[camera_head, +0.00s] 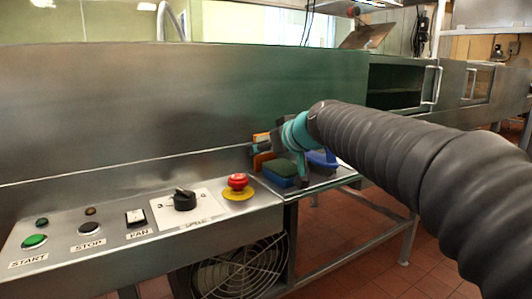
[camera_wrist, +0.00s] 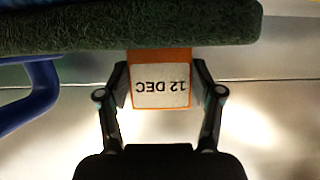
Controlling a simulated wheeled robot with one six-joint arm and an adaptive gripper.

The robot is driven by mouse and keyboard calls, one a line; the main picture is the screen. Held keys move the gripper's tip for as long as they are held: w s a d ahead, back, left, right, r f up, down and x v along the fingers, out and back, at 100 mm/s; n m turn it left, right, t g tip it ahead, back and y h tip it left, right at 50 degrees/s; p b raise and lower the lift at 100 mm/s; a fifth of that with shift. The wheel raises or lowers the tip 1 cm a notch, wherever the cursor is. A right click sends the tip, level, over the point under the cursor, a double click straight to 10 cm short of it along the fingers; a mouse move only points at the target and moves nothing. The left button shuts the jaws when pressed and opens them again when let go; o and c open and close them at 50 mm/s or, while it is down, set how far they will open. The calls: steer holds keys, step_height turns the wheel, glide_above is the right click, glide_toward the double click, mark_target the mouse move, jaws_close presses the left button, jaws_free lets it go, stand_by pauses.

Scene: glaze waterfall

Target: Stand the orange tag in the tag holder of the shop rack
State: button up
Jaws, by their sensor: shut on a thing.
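The arm comes in from the right. I cannot make out the tag holder or the shop rack in either view.
A green-and-blue sponge (camera_head: 281,172) lies close to my gripper; its green pad (camera_wrist: 120,28) spans the top of the wrist view. A blue item (camera_head: 322,158) lies right of it. A red emergency button (camera_head: 237,182) and a black knob (camera_head: 184,199) stand up nearby. A steel wall runs behind.

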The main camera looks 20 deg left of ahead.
mark_target(261, 123)
steer(key=shift+r, duration=0.1)
steer(key=shift+s+d+r, duration=0.15)
steer(key=shift+r, duration=0.45)
step_height(261, 123, up, 6)
steer(key=shift+f+p, duration=0.15)
steer(key=shift+p, duration=0.7)
steer(key=s+d+b, duration=0.1)
steer(key=s+d, duration=0.3)
steer(key=d, duration=0.1)
steer(key=s+d+b, duration=0.1)
steer(key=s+d, duration=0.3)
steer(key=d, duration=0.1)
steer(key=s+d+b, duration=0.1)
steer(key=s+d, duration=0.3)
steer(key=d, duration=0.1)
steer(key=shift+s, duration=0.35)
